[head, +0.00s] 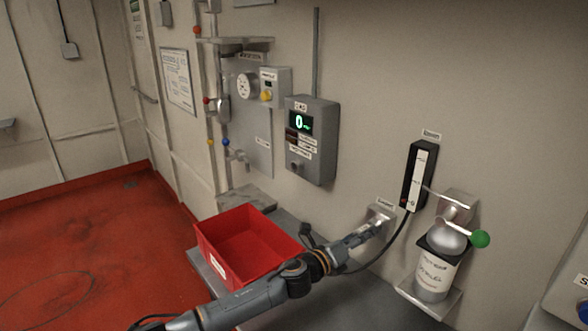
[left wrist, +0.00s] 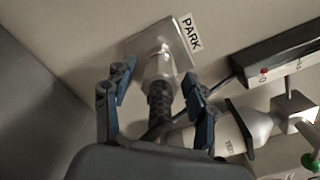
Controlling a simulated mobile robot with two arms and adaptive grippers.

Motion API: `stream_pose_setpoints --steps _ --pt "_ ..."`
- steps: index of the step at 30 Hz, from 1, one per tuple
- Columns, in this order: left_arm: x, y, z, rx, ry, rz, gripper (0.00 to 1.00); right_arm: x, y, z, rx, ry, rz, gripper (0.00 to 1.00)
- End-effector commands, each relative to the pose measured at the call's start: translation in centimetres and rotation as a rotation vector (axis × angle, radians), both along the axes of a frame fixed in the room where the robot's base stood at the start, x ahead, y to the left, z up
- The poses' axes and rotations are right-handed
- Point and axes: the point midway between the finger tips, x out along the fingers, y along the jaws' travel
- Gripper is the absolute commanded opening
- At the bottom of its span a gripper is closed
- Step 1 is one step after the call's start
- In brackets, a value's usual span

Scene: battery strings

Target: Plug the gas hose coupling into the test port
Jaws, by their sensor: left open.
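The gas hose coupling (left wrist: 160,97) is a silver collar with a dark ribbed sleeve, seated at a metal holder (left wrist: 181,42) labelled PARK in the left wrist view. The holder (head: 381,211) also shows on the wall in the head view. My left gripper (left wrist: 157,82) is open, one finger on each side of the coupling, with gaps visible. In the head view my left gripper (head: 362,237) reaches the holder and hides the coupling. A grey wall box (head: 312,140) reads 0 and has a small round fitting (head: 297,167) low down; I cannot tell whether this is the test port.
A black hose (head: 392,245) runs from a black wall meter (head: 418,176) down behind my gripper. A bottle with a green-tipped handle (head: 437,270) stands on a shelf to the right. A red bin (head: 222,264) sits on the grey bench (head: 365,300) to the left.

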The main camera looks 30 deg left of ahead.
Motion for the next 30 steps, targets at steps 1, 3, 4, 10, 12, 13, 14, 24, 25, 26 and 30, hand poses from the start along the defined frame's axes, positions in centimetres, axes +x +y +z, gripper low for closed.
stream_pose_setpoints --steps 1,3,4,10,12,13,14,24,25,26,30 --pt "0.01 -0.03 -0.02 0.0 0.0 0.0 0.57 -0.03 -0.02 0.0 0.0 0.0 0.0 0.56" --pt "0.02 -0.01 -0.02 0.0 0.0 0.0 0.57 -0.04 -0.03 0.0 0.0 0.001 0.0 0.56" --pt "0.0 -0.02 -0.03 0.0 0.0 0.0 0.57 -0.05 -0.04 0.0 0.0 0.001 0.0 0.56" --pt "-0.01 -0.01 -0.03 -0.001 0.0 0.0 0.28 -0.2 -0.2 -0.01 -0.003 0.002 0.001 0.56" --pt "-0.01 -0.01 -0.03 -0.001 0.0 0.0 0.14 -0.29 -0.27 -0.01 -0.003 0.004 0.002 0.56" --pt "-0.01 0.0 -0.02 -0.001 0.0 0.0 0.08 -0.32 -0.31 -0.01 -0.004 0.004 0.002 0.56" --pt "-0.01 0.0 -0.04 -0.001 0.0 0.0 0.02 -0.35 -0.33 -0.02 -0.004 0.005 0.002 0.56" --pt "-0.5 0.19 -0.01 -0.001 0.001 0.001 0.0 -0.44 -0.46 0.11 -0.006 0.007 0.001 0.56" --pt "-0.57 0.22 -0.01 -0.001 0.001 0.001 0.0 -0.45 -0.46 0.12 -0.006 0.007 0.001 0.56" --pt "-0.63 0.25 -0.02 -0.001 0.001 0.001 0.0 -0.45 -0.46 0.14 -0.006 0.007 0.001 0.56" --pt "-0.96 0.37 0.0 -0.001 0.001 0.001 0.0 -0.46 -0.47 0.21 -0.006 0.007 0.001 0.56"
